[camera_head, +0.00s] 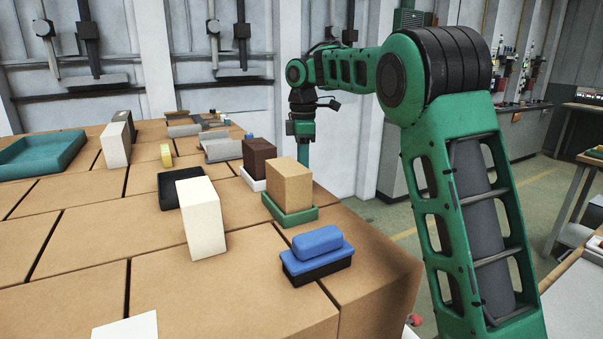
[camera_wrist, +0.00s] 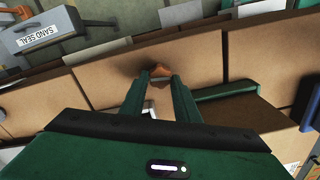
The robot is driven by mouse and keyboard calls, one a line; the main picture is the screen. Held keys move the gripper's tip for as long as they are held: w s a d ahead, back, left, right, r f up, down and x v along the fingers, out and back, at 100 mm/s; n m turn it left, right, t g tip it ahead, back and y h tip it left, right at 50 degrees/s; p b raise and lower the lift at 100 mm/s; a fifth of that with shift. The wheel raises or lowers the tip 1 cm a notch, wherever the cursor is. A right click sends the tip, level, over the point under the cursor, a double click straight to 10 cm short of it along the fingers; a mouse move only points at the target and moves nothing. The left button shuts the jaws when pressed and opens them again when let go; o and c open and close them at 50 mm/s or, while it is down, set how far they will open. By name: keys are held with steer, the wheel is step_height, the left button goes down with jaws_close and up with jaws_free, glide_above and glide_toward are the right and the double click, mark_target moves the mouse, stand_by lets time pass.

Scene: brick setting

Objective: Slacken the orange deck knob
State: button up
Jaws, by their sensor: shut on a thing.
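The orange deck knob (camera_wrist: 159,90) shows in the wrist view as a small orange-brown piece between my fingertips, against the side of the tan brick-like surface. My gripper (camera_wrist: 160,80) has its two green fingers closed on it, one on each side. Most of the knob is hidden by the fingers. In the head view my gripper (camera_head: 303,150) points down at the far right edge of the block-built deck, behind a tan block (camera_head: 290,185). The knob cannot be seen in that view.
The tan block stands in a green tray (camera_head: 290,213), near a dark brown block (camera_head: 258,155). A blue-and-black brush-like thing (camera_head: 317,255) and a cream block (camera_head: 201,217) stand nearer. A teal tray (camera_head: 42,153) lies far left. A grey box labelled SAND SEAL (camera_wrist: 42,32) shows in the wrist view.

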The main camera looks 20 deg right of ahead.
steer(key=shift+w+d+r+n, duration=0.15)
steer(key=shift+d+r+n, duration=0.1)
steer(key=shift+n, duration=0.15)
steer(key=o, duration=1.1)
steer(key=shift+f, duration=0.1)
steer(key=shift+c, duration=0.2)
steer(key=shift+a, duration=0.1)
step_height(320, 180, up, 11)
steer(key=shift+f, duration=0.2)
